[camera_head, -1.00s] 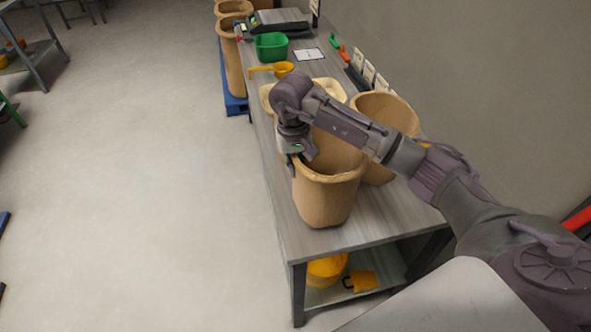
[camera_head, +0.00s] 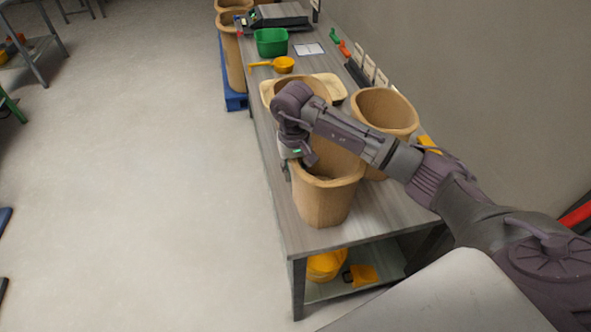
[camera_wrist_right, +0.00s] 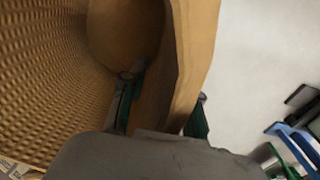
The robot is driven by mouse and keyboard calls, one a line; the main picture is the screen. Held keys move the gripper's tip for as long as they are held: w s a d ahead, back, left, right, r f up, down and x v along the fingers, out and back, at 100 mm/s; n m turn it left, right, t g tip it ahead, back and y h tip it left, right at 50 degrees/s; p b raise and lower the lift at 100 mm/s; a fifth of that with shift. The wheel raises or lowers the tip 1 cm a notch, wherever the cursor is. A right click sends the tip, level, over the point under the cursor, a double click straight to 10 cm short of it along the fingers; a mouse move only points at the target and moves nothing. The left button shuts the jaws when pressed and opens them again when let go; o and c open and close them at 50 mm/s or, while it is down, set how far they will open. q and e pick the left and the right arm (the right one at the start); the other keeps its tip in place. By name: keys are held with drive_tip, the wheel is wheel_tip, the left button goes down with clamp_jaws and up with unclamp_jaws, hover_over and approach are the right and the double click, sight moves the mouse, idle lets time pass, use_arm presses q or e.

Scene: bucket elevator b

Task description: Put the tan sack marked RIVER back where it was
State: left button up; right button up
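A tan sack (camera_head: 325,205) stands upright and open-topped at the near end of the bench. My right gripper (camera_head: 299,163) is at its left rim. In the right wrist view the fingers (camera_wrist_right: 162,108) are apart, one inside and one outside the sack wall (camera_wrist_right: 185,65); I see no clear pinch. A second tan sack (camera_head: 392,112) stands behind it to the right. Another tan rim (camera_head: 318,86) shows behind my arm, over a pale tray (camera_head: 335,86). No sack marking is readable, so I cannot tell which is RIVER. My left gripper is out of view.
On the bench (camera_head: 380,215) are a yellow scoop (camera_head: 283,65), a green bin (camera_head: 271,42) and a white card (camera_head: 309,49). More tan sacks (camera_head: 233,60) stand on a blue pallet (camera_head: 234,103).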

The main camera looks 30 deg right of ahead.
drive_tip(key=shift+r, duration=0.1)
drive_tip(key=shift+r, duration=0.2)
wheel_tip(320, 180, up, 12)
drive_tip(key=b, duration=0.3)
drive_tip(key=shift+a+f, duration=0.15)
drive_tip(key=shift+a, duration=0.05)
